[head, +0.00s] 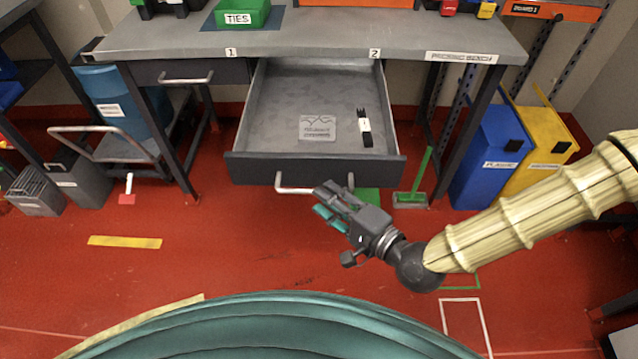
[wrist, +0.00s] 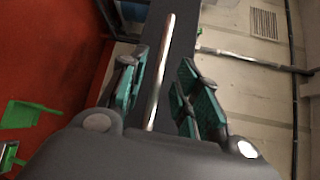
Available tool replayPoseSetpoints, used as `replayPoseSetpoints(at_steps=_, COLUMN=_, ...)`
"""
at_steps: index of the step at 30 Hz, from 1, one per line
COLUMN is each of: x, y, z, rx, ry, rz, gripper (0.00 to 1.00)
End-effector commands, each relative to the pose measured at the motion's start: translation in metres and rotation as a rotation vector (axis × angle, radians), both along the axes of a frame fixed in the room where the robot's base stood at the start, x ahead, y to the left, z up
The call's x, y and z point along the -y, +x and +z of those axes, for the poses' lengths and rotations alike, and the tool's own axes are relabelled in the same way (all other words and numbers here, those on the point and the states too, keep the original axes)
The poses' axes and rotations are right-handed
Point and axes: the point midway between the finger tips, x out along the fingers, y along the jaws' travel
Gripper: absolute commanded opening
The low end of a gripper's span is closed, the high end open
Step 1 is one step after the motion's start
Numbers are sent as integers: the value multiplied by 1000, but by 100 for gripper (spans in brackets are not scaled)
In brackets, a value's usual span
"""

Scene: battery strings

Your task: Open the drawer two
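Drawer two (head: 260,168), under the label 2 on the packing bench, is pulled well out, with its inside in view. It has a dark front and a pale bar handle (head: 293,189). My gripper (head: 327,201) is in front of the drawer, at the right part of the handle, and hides some of it. In the wrist view the handle bar (wrist: 161,70) runs between my teal-padded fingers, with gaps on both sides. The fingers are open. Whether any finger touches the bar is hard to tell.
A flat grey card (head: 318,128) and a black strip (head: 364,130) lie in the drawer. Drawer one (head: 187,79) is closed at left.

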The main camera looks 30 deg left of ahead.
Motion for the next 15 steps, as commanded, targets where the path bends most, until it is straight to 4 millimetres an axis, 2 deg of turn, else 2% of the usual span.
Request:
replayPoseSetpoints(at_steps=9, x=45, y=-9, z=6, rx=-1, ry=0, rz=-2, gripper=32)
replayPoseSetpoints(at_steps=15, x=64, y=-14, z=9, rx=0, ry=0, rz=-1, gripper=32)
